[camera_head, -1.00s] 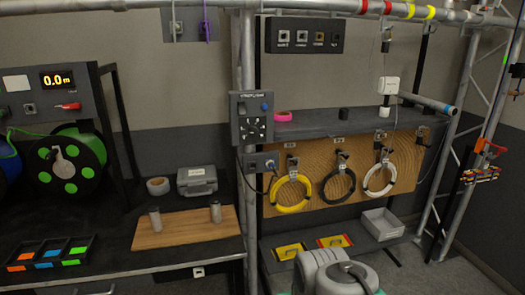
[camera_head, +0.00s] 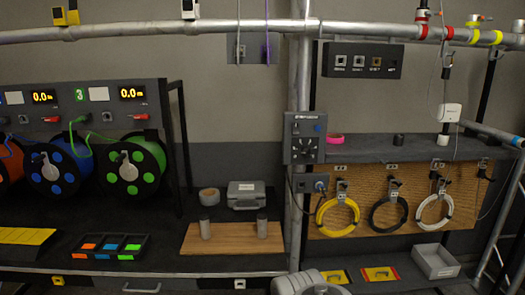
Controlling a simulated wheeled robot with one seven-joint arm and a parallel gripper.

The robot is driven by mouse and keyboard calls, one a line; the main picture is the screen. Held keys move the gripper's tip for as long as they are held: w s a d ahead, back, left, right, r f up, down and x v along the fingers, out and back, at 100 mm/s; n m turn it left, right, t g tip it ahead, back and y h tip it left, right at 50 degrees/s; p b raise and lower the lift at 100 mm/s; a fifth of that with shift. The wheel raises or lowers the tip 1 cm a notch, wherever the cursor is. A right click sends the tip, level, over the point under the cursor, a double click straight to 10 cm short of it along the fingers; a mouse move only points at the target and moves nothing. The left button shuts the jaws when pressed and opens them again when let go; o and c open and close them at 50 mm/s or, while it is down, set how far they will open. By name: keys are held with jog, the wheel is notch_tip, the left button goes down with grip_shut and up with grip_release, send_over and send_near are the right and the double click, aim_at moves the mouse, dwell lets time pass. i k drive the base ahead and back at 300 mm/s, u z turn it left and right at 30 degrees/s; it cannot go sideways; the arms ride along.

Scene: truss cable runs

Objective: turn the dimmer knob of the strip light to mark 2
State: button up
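The grey control panel (camera_head: 304,118), whose small header text is hard to read and may name the strip light, is fixed on the upright pole in the head view. A dark round knob (camera_head: 305,150) with light marks around it sits on its lower half. A blue button (camera_head: 317,128) is above it to the right. The knob's pointer is too small to read, so I cannot tell its mark. Part of my arm shows at the bottom edge, well below the panel. My gripper is not in view.
A smaller box with a plugged cable (camera_head: 308,184) is just below the panel. Yellow (camera_head: 338,217), black and white cable coils hang on a board to the right. A dark shelf (camera_head: 400,148) is above them. A workbench with a wooden board (camera_head: 232,238) is left of the pole.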

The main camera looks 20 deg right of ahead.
aim_at(305, 152)
jog(key=u, duration=0.3)
jog(key=i, duration=1.1)
jog(key=z, duration=0.2)
